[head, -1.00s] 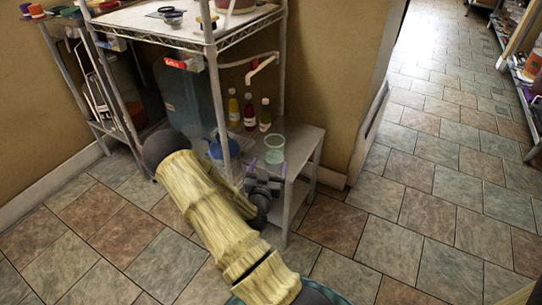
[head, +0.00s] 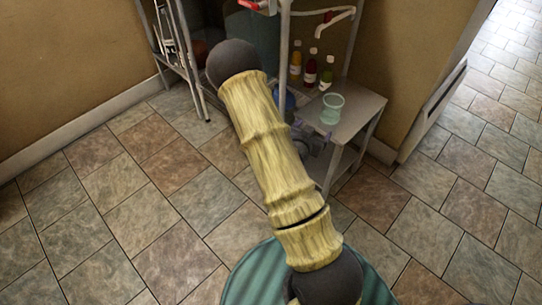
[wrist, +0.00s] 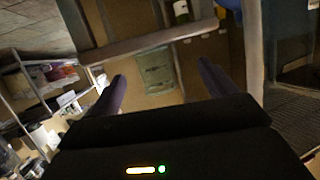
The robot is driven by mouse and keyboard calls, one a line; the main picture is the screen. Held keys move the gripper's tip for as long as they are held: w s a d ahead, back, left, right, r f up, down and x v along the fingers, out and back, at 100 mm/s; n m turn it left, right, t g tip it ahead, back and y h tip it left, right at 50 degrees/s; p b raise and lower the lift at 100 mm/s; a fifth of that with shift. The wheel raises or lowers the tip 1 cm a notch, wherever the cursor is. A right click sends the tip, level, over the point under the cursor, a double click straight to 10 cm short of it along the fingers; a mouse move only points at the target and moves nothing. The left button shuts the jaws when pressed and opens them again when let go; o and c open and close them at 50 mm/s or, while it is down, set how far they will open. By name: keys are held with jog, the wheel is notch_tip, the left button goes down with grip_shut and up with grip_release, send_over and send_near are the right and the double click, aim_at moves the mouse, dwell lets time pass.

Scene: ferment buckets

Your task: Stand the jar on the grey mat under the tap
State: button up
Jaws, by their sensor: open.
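The jar (head: 332,108), a pale green see-through glass, stands upright near the front of a grey side shelf. It also shows between my fingers in the wrist view (wrist: 156,70). My gripper (wrist: 162,84) is open and empty, its two dark purple fingers apart. In the head view my arm partly hides it, low and to the left of the jar; contact with the jar is not visible. A pale bent pipe (head: 335,23) with a down-turned end, seemingly the tap, hangs above the bottles. I cannot clearly make out the grey mat.
Several bottles with coloured contents (head: 311,72) stand behind the jar. A shelf post (head: 284,45) rises left of them. A blue object (head: 289,100) shows partly behind my arm. Tiled floor (head: 120,215) is clear on the left.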

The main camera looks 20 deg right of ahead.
jog(key=s+a+r+n+g+y, duration=0.15)
jog(key=a+y, duration=0.25)
jog(key=a, duration=0.4)
jog(key=s+a+r+n+g+y, duration=0.1)
jog(key=a+r+n+g+y, duration=0.2)
jog(key=a, duration=0.4)
jog(key=s+a+r+n+g+y, duration=0.1)
jog(key=s+a+r+n+y, duration=0.1)
jog(key=s, duration=0.4)
jog(key=s+a+r+n+g+y, duration=0.1)
jog(key=s+a+r+n+y, duration=0.1)
jog(key=s+a+r+n, duration=0.2)
jog(key=shift+s+a+r, duration=0.85)
jog(key=shift+s+a, duration=0.05)
jog(key=shift+a, duration=0.1)
jog(key=shift+p+v, duration=0.85)
jog(key=shift+v, duration=0.05)
jog(key=shift+w, duration=0.25)
